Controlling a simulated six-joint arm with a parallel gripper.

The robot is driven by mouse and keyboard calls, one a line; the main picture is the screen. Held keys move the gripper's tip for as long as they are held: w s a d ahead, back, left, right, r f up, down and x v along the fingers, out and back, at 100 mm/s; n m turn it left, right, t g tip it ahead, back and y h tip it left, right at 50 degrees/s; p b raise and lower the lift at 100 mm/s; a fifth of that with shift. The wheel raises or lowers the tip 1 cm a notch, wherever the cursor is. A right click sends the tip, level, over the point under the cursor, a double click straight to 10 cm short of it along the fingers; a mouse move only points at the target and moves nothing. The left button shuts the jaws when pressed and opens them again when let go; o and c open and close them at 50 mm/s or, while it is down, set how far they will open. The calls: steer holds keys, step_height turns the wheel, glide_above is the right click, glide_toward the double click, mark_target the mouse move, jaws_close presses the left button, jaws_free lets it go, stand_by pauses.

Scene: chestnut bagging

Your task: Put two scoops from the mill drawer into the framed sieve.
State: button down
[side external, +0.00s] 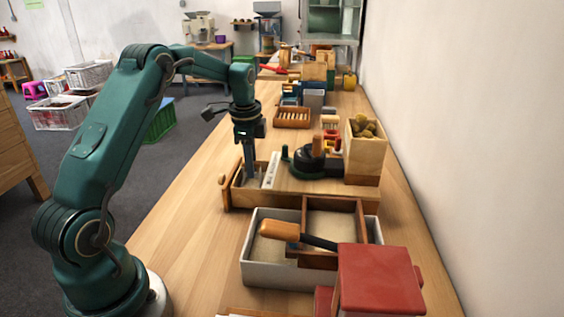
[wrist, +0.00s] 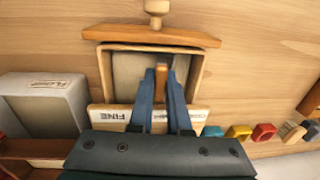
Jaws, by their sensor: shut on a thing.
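The mill drawer (side external: 229,193) is pulled out of the mill (side external: 300,199); in the wrist view its wooden front (wrist: 150,36) and knob are at the top, with pale meal inside. My gripper (side external: 249,178) points straight down into it. In the wrist view my gripper (wrist: 161,75) is shut on a narrow brown wooden piece, which looks like the scoop's handle (wrist: 161,70). The scoop's bowl is hidden. The framed sieve (side external: 335,203), a brown wooden frame, rests on a white bin (side external: 252,273) nearer the side camera. Its content is partly hidden.
A wooden-handled tool (side external: 280,230) lies across the bin and sieve. A red box (side external: 375,280) stands in front. The mill's chestnut hopper (side external: 365,155) rises at the right near the wall. Small coloured pieces (wrist: 238,132) lie beyond the mill. The table left of the drawer is clear.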

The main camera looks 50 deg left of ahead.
steer(key=shift+h, duration=0.3)
steer(key=shift+g, duration=0.3)
steer(key=shift+w+a+r, duration=0.1)
steer(key=shift+r, duration=2.05)
steer(key=shift+w+a+r, duration=0.1)
steer(key=shift+r, duration=2)
steer(key=shift+d, duration=0.1)
steer(key=s+d+r+n, duration=0.3)
steer(key=d, duration=0.5)
steer(key=s+d+r+n, duration=0.3)
steer(key=d+n, duration=0.1)
steer(key=d, duration=0.4)
steer(key=w+d+f+m, duration=0.1)
steer(key=w+d+m, duration=0.2)
steer(key=d+m, duration=0.2)
steer(key=w+d+f+m+t, duration=0.1)
steer(key=d+m, duration=0.4)
steer(key=m, duration=0.5)
steer(key=shift+w+d+f, duration=0.35)
steer(key=shift+w+f, duration=0.15)
steer(key=shift+w, duration=0.5)
